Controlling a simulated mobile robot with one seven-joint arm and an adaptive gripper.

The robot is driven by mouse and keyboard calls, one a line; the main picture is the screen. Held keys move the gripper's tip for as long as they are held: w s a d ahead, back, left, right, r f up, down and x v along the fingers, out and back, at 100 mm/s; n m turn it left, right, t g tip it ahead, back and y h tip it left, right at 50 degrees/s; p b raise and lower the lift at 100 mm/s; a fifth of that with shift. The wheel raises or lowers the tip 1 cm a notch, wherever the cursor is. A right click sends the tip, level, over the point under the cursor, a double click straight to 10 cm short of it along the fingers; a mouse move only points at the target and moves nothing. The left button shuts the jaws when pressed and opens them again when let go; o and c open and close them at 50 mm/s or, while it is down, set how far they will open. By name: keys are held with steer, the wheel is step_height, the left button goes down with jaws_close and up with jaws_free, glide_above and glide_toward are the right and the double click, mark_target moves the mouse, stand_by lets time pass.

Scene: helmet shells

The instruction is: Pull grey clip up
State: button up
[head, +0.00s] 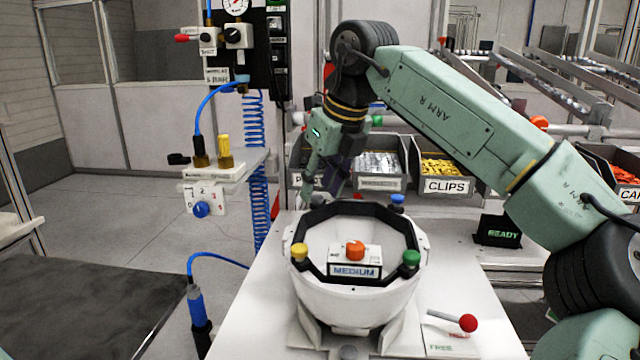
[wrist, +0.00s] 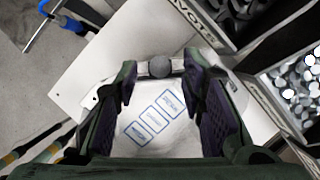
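The white helmet shell (head: 345,298) sits in a stand on the bench, with a black ring around its opening. Yellow (head: 299,252), green (head: 411,257) and blue (head: 397,199) clips show on the ring. No grey clip can be made out at the ring's far left corner, where my gripper (head: 325,188) is in front of or close to it. In the wrist view my gripper (wrist: 160,82) is open, fingers apart. A grey round knob (wrist: 159,67) shows between the fingertips, apart from both; I cannot tell whether it is the grey clip.
An orange knob (head: 355,249) tops the box labelled MEDIUM (head: 355,270) inside the ring. Bins, one labelled CLIPS (head: 446,176), stand behind the shell. A red-ball lever (head: 467,322) is at front right. A hanging blue coiled hose (head: 256,150) is at left.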

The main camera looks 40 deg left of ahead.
steer(key=shift+a+f, duration=0.2)
steer(key=shift+f, duration=0.2)
steer(key=shift+c, duration=0.2)
jaws_close()
stand_by(0.5)
